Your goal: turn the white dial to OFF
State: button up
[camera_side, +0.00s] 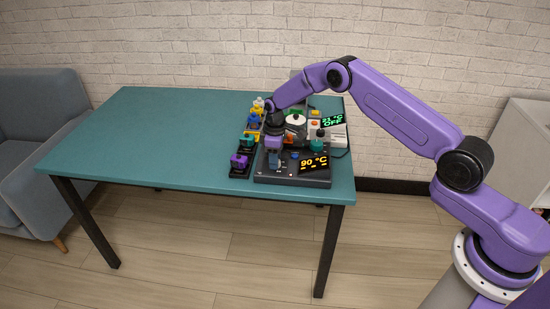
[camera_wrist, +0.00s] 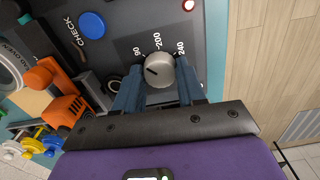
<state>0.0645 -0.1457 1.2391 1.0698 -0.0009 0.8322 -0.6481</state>
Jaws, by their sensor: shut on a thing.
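The white dial (camera_wrist: 160,71), greyish in the wrist view, sits on a dark panel (camera_wrist: 125,45) with the marks 90, 200 and 240 around its far side. Its dark pointer line aims left, towards the 90 side. My gripper (camera_wrist: 158,88) has one blue-grey finger on each side of the dial and is shut on it. In the side view my gripper (camera_side: 275,164) is down at the left part of the dark unit (camera_side: 288,181), and hides the dial there. The unit's display (camera_side: 314,164) reads 90 °C in orange. I see no OFF mark on the panel.
A white unit (camera_side: 338,141) behind has a green display (camera_side: 332,121) reading 21 °C OFF. The teal table (camera_side: 150,140) is clear further left.

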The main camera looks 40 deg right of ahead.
jog(key=n, duration=0.5)
jog(key=shift+n, duration=2.3)
jog(key=o, duration=1.1)
jog(key=shift+c, duration=0.2)
notch_tip(320, 180, up, 18)
jog(key=shift+f, duration=0.25)
